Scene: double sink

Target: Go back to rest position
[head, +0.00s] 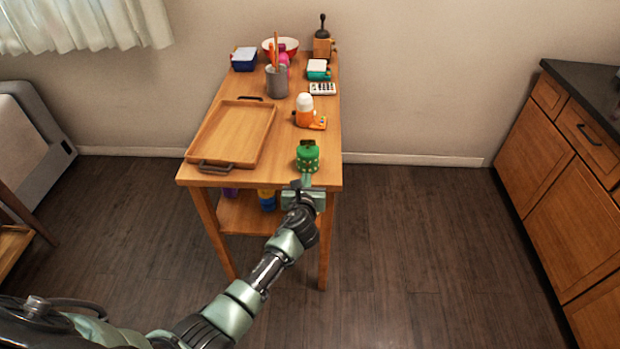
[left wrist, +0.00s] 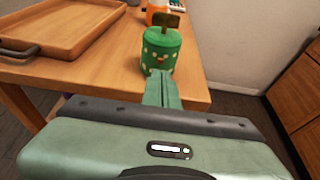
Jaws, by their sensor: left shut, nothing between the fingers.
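My left gripper (head: 306,181) reaches from the lower left to the front right corner of the wooden table (head: 230,178). Its fingers are shut with nothing between them. In the left wrist view the shut fingers (left wrist: 161,90) point at a green container with white dots (left wrist: 172,50), which stands upright on the table just beyond the fingertips. I cannot tell whether they touch. The green container also shows in the head view (head: 308,156). My right gripper is not in view.
A wooden tray (head: 207,158) lies on the table's left side. An orange and white item (head: 305,110), a grey cup (head: 277,82), a calculator (head: 322,88) and bowls stand farther back. A wooden cabinet (head: 550,170) is at the right. The floor (head: 420,240) between is clear.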

